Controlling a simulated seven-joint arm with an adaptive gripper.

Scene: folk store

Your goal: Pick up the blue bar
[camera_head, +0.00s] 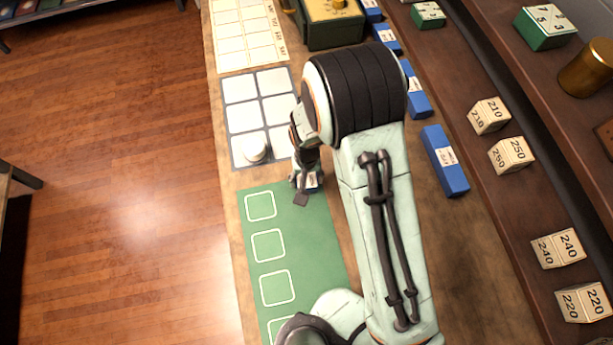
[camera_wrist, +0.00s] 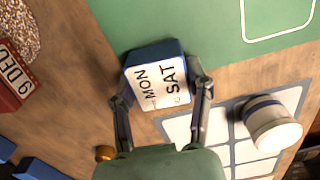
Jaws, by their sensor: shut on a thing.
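My gripper (camera_wrist: 163,84) is shut on a blue-and-white block (camera_wrist: 155,90), one finger on each side. Its white faces read MON and SAT, and a dark blue side shows behind them. In the head view my gripper (camera_head: 304,186) is largely hidden by my arm, and only a sliver of the block (camera_head: 313,182) shows by the green mat's far edge. I cannot tell whether the block touches the table. A long blue bar (camera_head: 446,161) with a white label lies on the wooden table right of my arm. Several other blue bars (camera_head: 415,90) lie beyond it.
A green mat (camera_head: 308,235) with white squares lies in front. A grid mat (camera_head: 242,88) bears a round white piece (camera_head: 254,147). Numbered cubes (camera_head: 511,155) stand on the shelf at right. A green-sided box (camera_head: 335,35) stands at the back.

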